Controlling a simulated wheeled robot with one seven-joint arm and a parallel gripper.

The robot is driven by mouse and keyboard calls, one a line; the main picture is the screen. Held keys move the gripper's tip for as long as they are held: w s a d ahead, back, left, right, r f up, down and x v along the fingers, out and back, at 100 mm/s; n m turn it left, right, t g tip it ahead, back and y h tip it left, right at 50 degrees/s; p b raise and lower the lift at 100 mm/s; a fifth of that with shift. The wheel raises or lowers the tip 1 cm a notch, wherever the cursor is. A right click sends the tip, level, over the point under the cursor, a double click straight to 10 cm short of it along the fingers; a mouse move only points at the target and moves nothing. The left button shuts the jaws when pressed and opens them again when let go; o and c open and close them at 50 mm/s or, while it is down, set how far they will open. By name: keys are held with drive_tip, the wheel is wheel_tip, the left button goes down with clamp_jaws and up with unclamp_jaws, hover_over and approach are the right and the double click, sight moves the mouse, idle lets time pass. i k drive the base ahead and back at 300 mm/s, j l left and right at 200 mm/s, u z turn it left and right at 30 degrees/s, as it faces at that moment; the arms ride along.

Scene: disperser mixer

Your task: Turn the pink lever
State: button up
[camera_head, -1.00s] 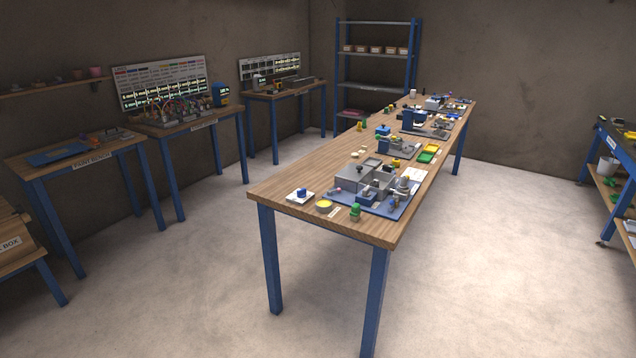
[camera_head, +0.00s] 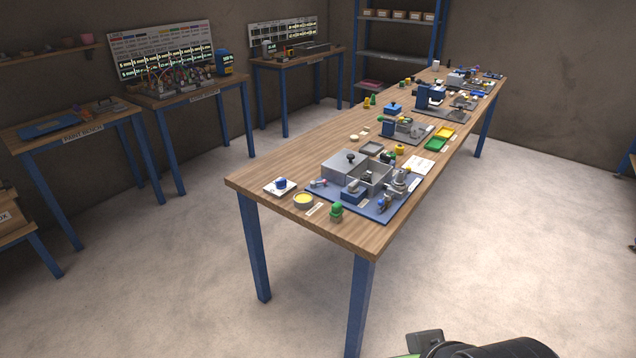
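A small pinkish piece (camera_head: 318,183), which looks like the pink lever, is at the left front of the grey-boxed machine on a blue base plate (camera_head: 378,216). It is too small to tell how it is turned. The machine stands at the near end of the long wooden table (camera_head: 260,176). A dark part of my arm's end (camera_head: 425,342) shows at the bottom edge, in front of the table and well apart from the machine. My fingertips cannot be made out, nor whether they hold anything.
A white pad with a blue piece (camera_head: 280,185), a yellow-topped dish (camera_head: 303,200) and a green-topped piece (camera_head: 336,211) lie near the table's front edge. More devices stand farther back. Side benches line the left wall.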

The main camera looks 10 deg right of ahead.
sight(313, 183)
drive_tip(key=i+j, duration=0.25)
drive_tip(key=i, duration=0.25)
drive_tip(key=i+j, duration=0.3)
drive_tip(key=i, duration=0.15)
drive_tip(key=i+j, duration=0.25)
drive_tip(key=i, duration=0.25)
drive_tip(key=i+j+u, duration=0.1)
drive_tip(key=i+j, duration=0.15)
drive_tip(key=i, duration=0.2)
drive_tip(key=i+j, duration=0.25)
drive_tip(key=i, duration=0.25)
